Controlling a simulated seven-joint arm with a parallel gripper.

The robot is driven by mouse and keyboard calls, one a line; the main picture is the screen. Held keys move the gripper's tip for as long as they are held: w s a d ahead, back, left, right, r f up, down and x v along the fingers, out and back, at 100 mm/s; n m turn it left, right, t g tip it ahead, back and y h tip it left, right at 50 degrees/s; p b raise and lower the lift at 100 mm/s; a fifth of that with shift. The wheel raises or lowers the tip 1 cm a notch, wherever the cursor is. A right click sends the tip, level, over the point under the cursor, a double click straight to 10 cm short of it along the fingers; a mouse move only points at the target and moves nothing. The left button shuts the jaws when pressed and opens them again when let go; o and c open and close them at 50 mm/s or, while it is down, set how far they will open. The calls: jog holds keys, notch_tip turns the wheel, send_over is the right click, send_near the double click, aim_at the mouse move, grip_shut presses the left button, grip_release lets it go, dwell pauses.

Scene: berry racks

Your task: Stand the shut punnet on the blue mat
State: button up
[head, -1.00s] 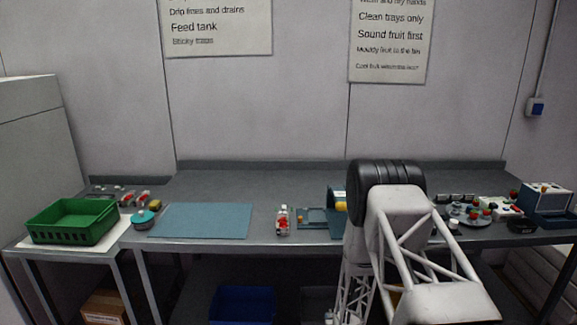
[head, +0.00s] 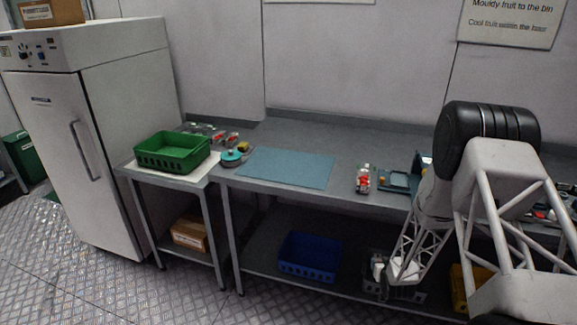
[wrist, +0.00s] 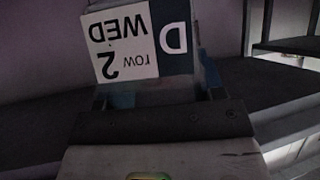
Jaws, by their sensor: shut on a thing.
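The blue mat (head: 287,168) lies flat and bare on the long bench in the head view. A small clear punnet with red fruit (head: 363,181) stands on the bench to the right of the mat; I cannot tell whether its lid is shut. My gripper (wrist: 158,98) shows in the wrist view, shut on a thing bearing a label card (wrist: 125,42). The card is white and dark blue and reads "WED", "row 2" and "D", upside down. The body of the held thing is mostly hidden.
A green crate (head: 172,165) stands on the side table at the left. A teal round item (head: 231,158) sits beside the mat's left edge. A dark tray (head: 396,182) is right of the punnet. A blue bin (head: 308,262) is on the shelf below.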

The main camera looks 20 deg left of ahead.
jog(key=s+a+r+n+g+y, duration=0.1)
jog(key=a+r+n+g+y, duration=0.4)
jog(key=a+r, duration=0.85)
jog(key=s+a+r+n+g+y, duration=0.1)
jog(key=a+r+n+g+y, duration=0.2)
jog(key=a+r+n, duration=0.75)
jog(key=w+a+r+m, duration=0.1)
jog(key=w+r+m, duration=0.1)
jog(key=r, duration=0.5)
jog(key=w+a+r+m+t, duration=0.1)
jog(key=w+a+r+m, duration=0.1)
jog(key=r, duration=0.4)
jog(key=shift+w+r+m, duration=0.35)
jog(key=shift+w+m, duration=0.1)
jog(key=shift+w, duration=0.05)
jog(key=shift+w, duration=0.1)
send_over(313, 173)
jog(key=shift+f, duration=0.75)
jog(key=shift+f, duration=1.8)
jog(key=shift+f, duration=0.6)
